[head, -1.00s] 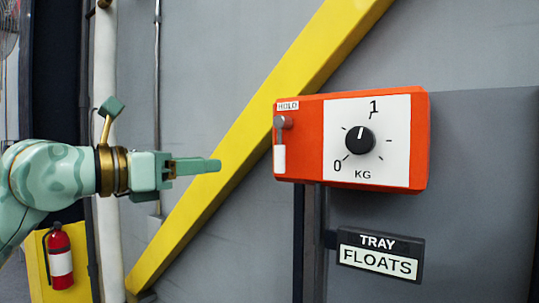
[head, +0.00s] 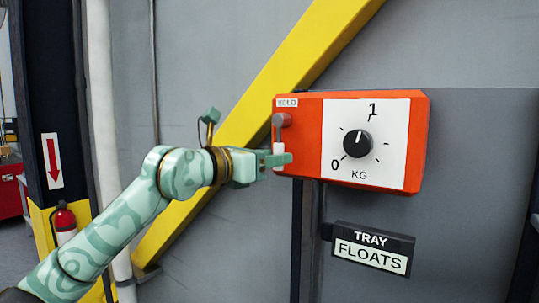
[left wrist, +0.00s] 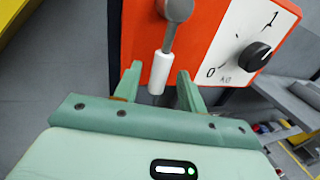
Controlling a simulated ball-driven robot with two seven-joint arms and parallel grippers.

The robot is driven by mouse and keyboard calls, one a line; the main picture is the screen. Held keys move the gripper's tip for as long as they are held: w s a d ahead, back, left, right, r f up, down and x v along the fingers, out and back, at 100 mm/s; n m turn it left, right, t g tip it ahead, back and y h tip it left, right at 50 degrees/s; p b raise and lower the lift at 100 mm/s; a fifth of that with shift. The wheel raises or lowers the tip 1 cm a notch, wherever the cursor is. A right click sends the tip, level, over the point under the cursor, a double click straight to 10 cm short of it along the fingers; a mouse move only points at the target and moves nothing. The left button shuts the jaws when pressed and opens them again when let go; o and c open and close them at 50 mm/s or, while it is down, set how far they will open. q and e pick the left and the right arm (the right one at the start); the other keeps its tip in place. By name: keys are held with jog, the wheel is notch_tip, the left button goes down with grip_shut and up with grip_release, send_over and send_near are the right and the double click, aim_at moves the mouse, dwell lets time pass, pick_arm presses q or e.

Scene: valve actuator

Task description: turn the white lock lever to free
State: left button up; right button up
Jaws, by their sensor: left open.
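The white lock lever (head: 279,143) hangs straight down from its grey pivot (head: 282,120) at the left end of the orange box (head: 307,140). A small label above it reads HOLD. My left gripper (head: 288,160) is at the lever's lower end and hides its tip in the head view. In the left wrist view the white lever handle (left wrist: 159,68) sits between the two open fingers (left wrist: 158,76), with a gap on each side. My right gripper is not in view.
The box front has a white panel with a black KG dial (head: 357,143) right of the lever. A sign (head: 373,250) below reads TRAY FLOATS. A yellow diagonal beam (head: 255,100) runs behind my arm. A fire extinguisher (head: 65,222) stands at lower left.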

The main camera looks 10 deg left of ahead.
pick_arm(q)
jog(key=shift+c, duration=0.3)
grip_shut()
